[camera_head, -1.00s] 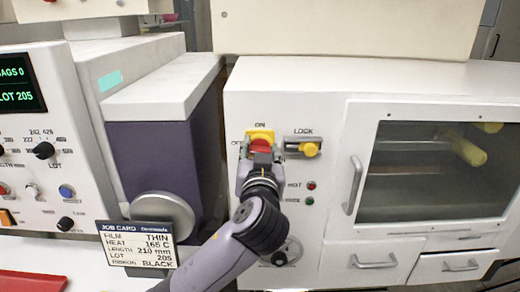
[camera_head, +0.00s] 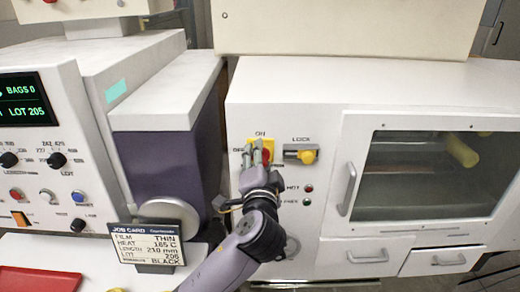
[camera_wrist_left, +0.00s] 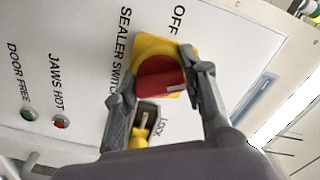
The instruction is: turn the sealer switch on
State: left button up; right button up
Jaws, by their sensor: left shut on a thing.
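The sealer switch is a red knob (camera_wrist_left: 160,80) on a yellow plate (camera_wrist_left: 150,43), labelled SEALER SWITCH and OFF in the left wrist view. My left gripper (camera_wrist_left: 161,93) is shut on the knob, one finger on each side. In the head view the left gripper (camera_head: 256,155) is at the panel, partly covering the yellow plate (camera_head: 267,142) and red knob (camera_head: 266,156). The ON label (camera_head: 260,134) shows above. My right gripper is out of view.
A yellow LOCK latch (camera_head: 306,156) is just right of the switch, with JAWS HOT (camera_head: 307,188) and door lamps below. A windowed door (camera_head: 430,165) is further right. The job card (camera_head: 152,246) and purple housing (camera_head: 150,165) are to the left.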

pick_arm(q)
jog(key=m+p, duration=0.4)
jog(key=m, duration=0.1)
jog(key=shift+r, duration=0.1)
jog(key=shift+m+p, duration=0.35)
jog(key=shift+m, duration=0.15)
jog(key=o, duration=1.2)
jog(key=shift+s, duration=0.1)
jog(key=s, duration=1.2)
jog(key=shift+w, duration=0.1)
